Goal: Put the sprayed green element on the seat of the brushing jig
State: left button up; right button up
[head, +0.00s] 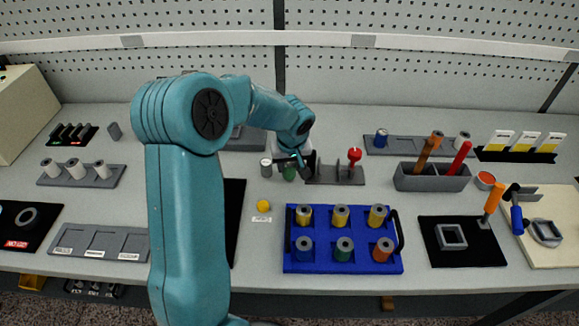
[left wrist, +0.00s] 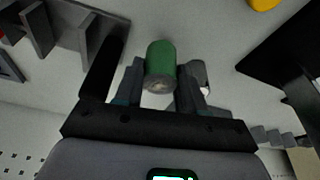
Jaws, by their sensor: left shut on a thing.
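My left gripper (head: 290,166) is shut on the green element (head: 289,174), near the middle of the bench. In the left wrist view the green element (left wrist: 160,62) is a short green cylinder between the two fingers, with its greyish end face toward the camera. I cannot tell whether it touches the bench. I cannot tell for sure which fixture is the brushing jig; a grey fixture with upright plates (head: 335,177) stands just right of the gripper, and a grey square frame (head: 452,236) lies on a black mat at the right. My right gripper is not in view.
A grey cylinder (head: 266,167) stands close left of the gripper. A red-topped tool (head: 354,156) stands at the grey fixture. A blue tray (head: 343,267) with several coloured spools lies in front. A yellow ball (head: 263,206) lies nearby. A grey tool box (head: 432,181) stands farther right.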

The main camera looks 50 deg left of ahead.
pick_arm(q)
jog(key=shift+x, duration=0.9)
jog(key=shift+s+d, duration=0.1)
jog(key=shift+d, duration=0.05)
jog(key=shift+f, duration=0.15)
jog(key=o, duration=1.1)
jog(key=shift+c, duration=0.2)
